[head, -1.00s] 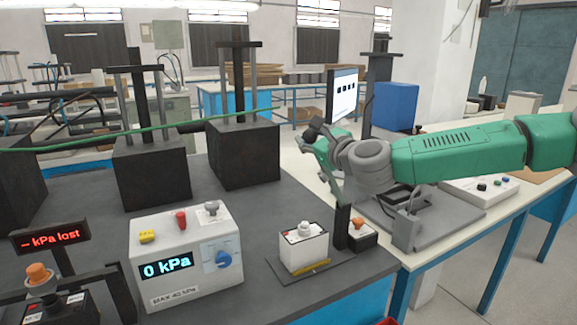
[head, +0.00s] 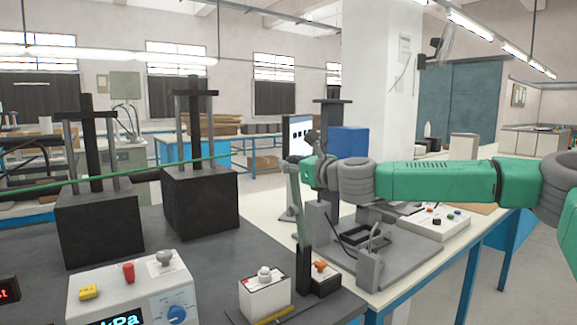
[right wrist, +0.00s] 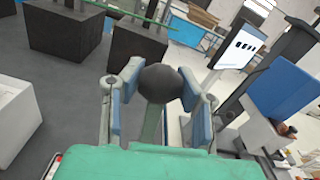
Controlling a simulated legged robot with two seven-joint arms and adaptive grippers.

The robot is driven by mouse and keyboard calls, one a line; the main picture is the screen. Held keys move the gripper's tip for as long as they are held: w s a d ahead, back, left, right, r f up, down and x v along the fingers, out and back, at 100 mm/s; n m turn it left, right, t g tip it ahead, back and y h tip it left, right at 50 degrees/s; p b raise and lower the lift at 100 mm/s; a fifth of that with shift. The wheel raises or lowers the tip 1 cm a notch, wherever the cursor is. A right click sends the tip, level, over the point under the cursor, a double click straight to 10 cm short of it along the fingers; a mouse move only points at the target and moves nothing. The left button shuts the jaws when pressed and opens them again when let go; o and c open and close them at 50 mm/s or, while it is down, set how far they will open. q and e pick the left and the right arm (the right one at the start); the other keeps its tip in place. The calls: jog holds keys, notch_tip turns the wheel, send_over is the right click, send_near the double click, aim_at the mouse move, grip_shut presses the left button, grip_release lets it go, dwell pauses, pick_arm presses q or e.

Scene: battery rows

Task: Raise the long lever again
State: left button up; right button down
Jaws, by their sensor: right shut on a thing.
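The long lever (head: 299,215) is a grey-green bar that rises from a dark post (head: 304,268) at the right end of the dark bench. It stands nearly upright in the head view. Its round black knob (right wrist: 160,84) shows in the right wrist view, between the blue-padded fingers. My right gripper (head: 310,165) is at the lever's top and shut on the knob; in the right wrist view the gripper (right wrist: 159,88) has one finger on each side of it. My left gripper is not in view.
A pressure unit (head: 135,290) stands left, cut off below. Black blocks (head: 200,203) stand behind. A blue box (head: 348,142) and a screen are beyond the gripper.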

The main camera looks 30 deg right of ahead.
jog(key=shift+d+f, duration=0.15)
jog(key=shift+d, duration=0.05)
jog(key=c, duration=1.1)
grip_release()
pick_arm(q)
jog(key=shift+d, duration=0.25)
pick_arm(e)
jog(key=shift+d, duration=0.25)
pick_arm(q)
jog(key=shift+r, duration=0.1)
pick_arm(e)
jog(key=shift+s, duration=0.55)
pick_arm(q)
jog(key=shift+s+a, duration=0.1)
pick_arm(e)
jog(key=s, duration=0.3)
jog(key=s+d, duration=0.1)
jog(key=s, duration=0.6)
jog(key=shift+s+d+f, duration=0.15)
jog(key=shift+s, duration=0.25)
jog(key=shift+a, duration=0.2)
